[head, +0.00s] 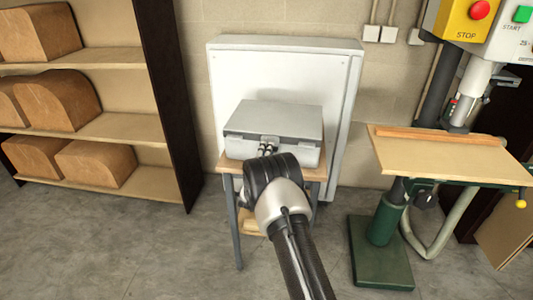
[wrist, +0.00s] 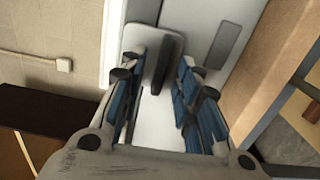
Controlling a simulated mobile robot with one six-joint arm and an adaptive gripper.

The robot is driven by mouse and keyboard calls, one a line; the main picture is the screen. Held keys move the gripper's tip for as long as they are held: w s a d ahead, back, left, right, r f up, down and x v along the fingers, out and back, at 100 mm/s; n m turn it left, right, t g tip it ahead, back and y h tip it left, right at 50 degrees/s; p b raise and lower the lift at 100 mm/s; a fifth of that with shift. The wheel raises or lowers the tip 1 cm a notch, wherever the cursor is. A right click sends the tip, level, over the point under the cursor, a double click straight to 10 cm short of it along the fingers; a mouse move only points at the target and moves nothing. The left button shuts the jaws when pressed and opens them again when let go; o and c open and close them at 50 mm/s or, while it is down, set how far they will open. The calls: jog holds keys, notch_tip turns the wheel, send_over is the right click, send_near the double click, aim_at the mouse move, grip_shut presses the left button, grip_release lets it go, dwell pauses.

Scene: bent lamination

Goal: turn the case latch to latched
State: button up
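The grey case (head: 280,122) sits closed on a small wooden-topped stand in the head view. Its front faces me, and my gripper (head: 267,149) is at the middle of that front, hiding most of the latch area. In the wrist view, the dark grey case latch (wrist: 163,50) stands out from the pale case front. My gripper (wrist: 158,78) is open, with one blue-padded finger on each side of the latch. The fingertips are close to its edges, and I cannot tell whether they touch it. A flat grey plate (wrist: 225,44) lies to the right of the latch.
The stand (head: 316,172) is narrow, with a white panel (head: 280,70) behind it. A shelf with brown blocks (head: 62,100) is at left. A green drill press with a wooden table (head: 450,155) is at right. Floor in front is clear.

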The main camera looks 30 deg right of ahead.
jog(key=shift+s+a, duration=0.1)
jog(key=v, duration=1.1)
jog(key=shift+s+a, duration=0.2)
jog(key=shift+s, duration=0.15)
jog(key=w+a+r+m+y, duration=0.1)
jog(key=a+r+m+y, duration=0.1)
jog(key=a+r+y, duration=0.5)
jog(key=s+a+r+m+g+y, duration=0.25)
jog(key=s+a+r, duration=0.35)
jog(key=s+r, duration=0.3)
jog(key=s+a+r+m+g, duration=0.1)
jog(key=s+a+m+g, duration=0.1)
jog(key=s, duration=1.5)
jog(key=s+a+m+g+y, duration=0.1)
jog(key=s+m+g, duration=0.3)
jog(key=s, duration=1.4)
jog(key=shift+a+r+g, duration=0.4)
jog(key=shift+g, duration=0.15)
jog(key=shift+s, duration=0.1)
